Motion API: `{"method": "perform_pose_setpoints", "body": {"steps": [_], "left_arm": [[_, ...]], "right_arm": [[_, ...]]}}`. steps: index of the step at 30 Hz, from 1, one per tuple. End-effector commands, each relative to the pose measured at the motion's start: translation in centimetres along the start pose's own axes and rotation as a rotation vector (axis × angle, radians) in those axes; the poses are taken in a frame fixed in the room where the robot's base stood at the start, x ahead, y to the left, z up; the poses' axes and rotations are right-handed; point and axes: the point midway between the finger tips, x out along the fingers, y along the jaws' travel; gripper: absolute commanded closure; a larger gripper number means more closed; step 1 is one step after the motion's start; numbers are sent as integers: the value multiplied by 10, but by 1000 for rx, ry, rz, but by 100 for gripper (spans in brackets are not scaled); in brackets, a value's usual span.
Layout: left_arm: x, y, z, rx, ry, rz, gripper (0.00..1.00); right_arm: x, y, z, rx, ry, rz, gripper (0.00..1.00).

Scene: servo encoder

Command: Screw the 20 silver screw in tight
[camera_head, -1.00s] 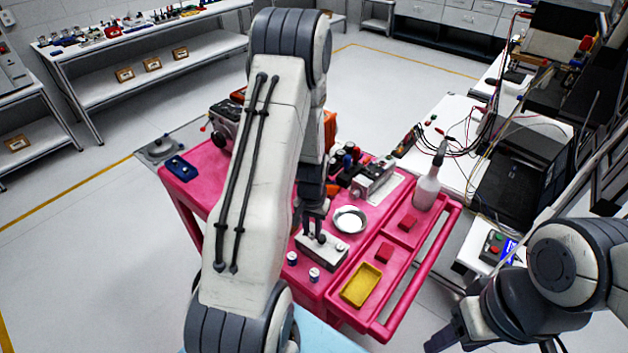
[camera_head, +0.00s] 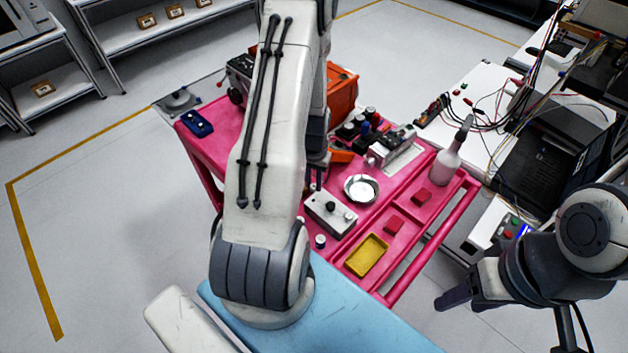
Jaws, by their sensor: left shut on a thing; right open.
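My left gripper (camera_head: 316,182) is above the pink cart, just behind the pale box, and is partly hidden by my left arm. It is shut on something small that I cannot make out. The pale box (camera_head: 322,222) lies on the cart with a dark knob-like part (camera_head: 330,206) and a silver screw-like piece (camera_head: 349,215) on its top. A small silver-topped piece (camera_head: 320,241) stands on the cart in front of the box. I cannot read any number on these pieces. My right gripper (camera_head: 455,302) is open and empty at the lower right, off the cart.
A silver dish (camera_head: 374,189) is behind the box. A yellow tray (camera_head: 367,256), red blocks (camera_head: 393,225) and a spray bottle (camera_head: 447,164) are to the right on the cart. A blue holder (camera_head: 196,124) is at the back left. A white bench (camera_head: 487,85) with wires stands right.

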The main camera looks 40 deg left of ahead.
Motion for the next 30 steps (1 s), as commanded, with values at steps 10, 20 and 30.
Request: {"method": "perform_pose_setpoints", "body": {"steps": [10,20,30], "left_arm": [[28,-1,0,-1,-1,0,100],[34,-1,1,-1,0,0,100],[35,-1,1,-1,0,0,100]], "right_arm": [[23,2,1,4,0,0,45],[27,2,1,5,0,0,45],[27,2,1,5,0,0,45]]}}
